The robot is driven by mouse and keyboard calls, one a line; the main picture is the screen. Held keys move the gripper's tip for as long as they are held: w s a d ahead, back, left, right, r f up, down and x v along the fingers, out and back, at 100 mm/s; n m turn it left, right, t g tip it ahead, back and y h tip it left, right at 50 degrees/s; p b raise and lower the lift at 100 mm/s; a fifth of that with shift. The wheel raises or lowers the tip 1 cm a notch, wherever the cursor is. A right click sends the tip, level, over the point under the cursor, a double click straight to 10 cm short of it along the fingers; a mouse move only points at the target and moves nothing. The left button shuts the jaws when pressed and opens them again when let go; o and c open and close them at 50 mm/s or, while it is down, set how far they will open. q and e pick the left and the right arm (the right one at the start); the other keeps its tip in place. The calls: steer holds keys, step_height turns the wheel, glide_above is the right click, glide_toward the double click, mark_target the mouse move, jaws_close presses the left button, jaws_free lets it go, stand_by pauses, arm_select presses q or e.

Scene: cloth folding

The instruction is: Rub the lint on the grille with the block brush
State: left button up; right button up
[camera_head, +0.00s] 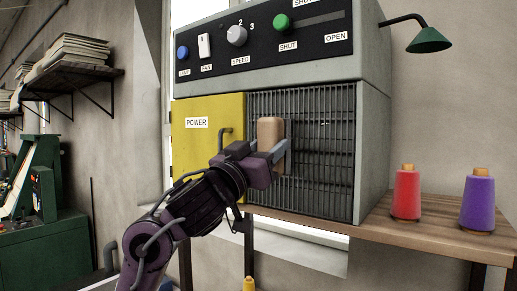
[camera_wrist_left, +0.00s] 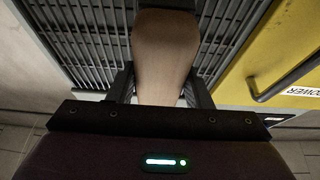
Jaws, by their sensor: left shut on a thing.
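The block brush has a pale wooden body (camera_head: 270,133) and stands in front of the left part of the dark slatted grille (camera_head: 325,165). My left gripper (camera_head: 272,152) is shut on it. In the left wrist view the wooden brush (camera_wrist_left: 165,60) sits between the two fingers, with a dark end towards the grille (camera_wrist_left: 85,40). I cannot tell whether the brush touches the slats. A small pale mark shows on the grille right of the brush; I cannot tell whether it is lint. My right gripper is not in view.
A yellow POWER door (camera_head: 195,150) with a handle is left of the grille. A control panel (camera_head: 265,40) with knobs and a slider is above. Red (camera_head: 407,195) and purple (camera_head: 478,203) thread spools stand on the wooden table (camera_head: 425,229) at right. A green lamp (camera_head: 429,41) hangs at upper right.

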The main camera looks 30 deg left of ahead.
arm_select(q)
steer(key=shift+s+d, duration=0.15)
steer(key=shift+d, duration=1.1)
steer(key=shift+s+d, duration=0.1)
steer(key=shift+d, duration=1.15)
steer(key=d+b, duration=0.1)
steer(key=d, duration=0.4)
steer(key=shift+s, duration=0.15)
steer(key=shift+s, duration=0.1)
steer(key=s+p, duration=0.1)
steer(key=s, duration=0.4)
steer(key=shift+s+a, duration=0.15)
steer(key=shift+s, duration=0.15)
